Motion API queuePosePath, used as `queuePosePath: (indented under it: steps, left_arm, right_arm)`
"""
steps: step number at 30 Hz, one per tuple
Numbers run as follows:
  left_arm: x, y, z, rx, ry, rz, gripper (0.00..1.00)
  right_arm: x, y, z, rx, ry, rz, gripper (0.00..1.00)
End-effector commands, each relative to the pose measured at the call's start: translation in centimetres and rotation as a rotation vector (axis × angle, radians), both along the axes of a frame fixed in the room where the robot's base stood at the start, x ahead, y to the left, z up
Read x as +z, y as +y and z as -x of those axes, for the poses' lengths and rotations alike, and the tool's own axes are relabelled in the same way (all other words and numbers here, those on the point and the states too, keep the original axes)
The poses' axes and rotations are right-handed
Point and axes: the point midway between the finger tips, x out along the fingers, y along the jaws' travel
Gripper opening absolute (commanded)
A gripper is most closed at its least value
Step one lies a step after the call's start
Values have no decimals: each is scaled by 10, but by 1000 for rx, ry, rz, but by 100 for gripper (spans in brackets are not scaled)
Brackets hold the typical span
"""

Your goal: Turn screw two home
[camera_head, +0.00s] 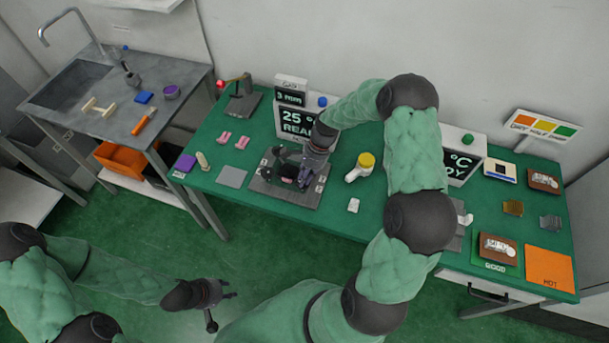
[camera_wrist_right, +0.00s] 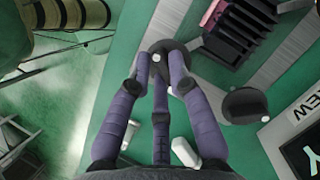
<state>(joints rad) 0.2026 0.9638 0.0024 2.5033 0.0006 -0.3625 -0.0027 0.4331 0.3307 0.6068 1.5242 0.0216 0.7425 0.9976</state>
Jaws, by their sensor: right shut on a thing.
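A dark grey fixture plate (camera_head: 293,198) lies on the green table left of its middle, carrying a finned dark block. In the right wrist view the finned block (camera_wrist_right: 240,30) shows a pink part at its top. My right gripper (camera_head: 312,170) is over the plate's right side. In the right wrist view its purple fingers (camera_wrist_right: 158,72) are closed around a dark round screw knob (camera_wrist_right: 156,50) with a pale dot. A second dark knob (camera_wrist_right: 244,105) stands to its right, free. My left gripper (camera_head: 222,297) is open and empty over the floor.
A display reading 25 ° (camera_head: 295,125) stands behind the plate. A white and yellow item (camera_head: 360,168) and a small white piece (camera_head: 353,205) lie to its right. Pink pieces (camera_head: 233,139) and a grey square (camera_head: 231,177) lie left.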

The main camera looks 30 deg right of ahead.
Motion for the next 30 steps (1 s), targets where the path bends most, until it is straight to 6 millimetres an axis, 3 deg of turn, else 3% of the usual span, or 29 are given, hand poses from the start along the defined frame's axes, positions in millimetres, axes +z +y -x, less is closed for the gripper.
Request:
queuePosePath:
  steps: [12,29,30]
  left_arm:
    - [11,0,0,0,0,0,37]
    - [11,0,0,0,0,0,37]
    - [11,0,0,0,0,0,37]
  right_arm:
    - [1,1,1,-199,0,0,0]
    - [0,1,1,-229,-1,1,0]
    - [0,1,1,-229,-1,0,25]
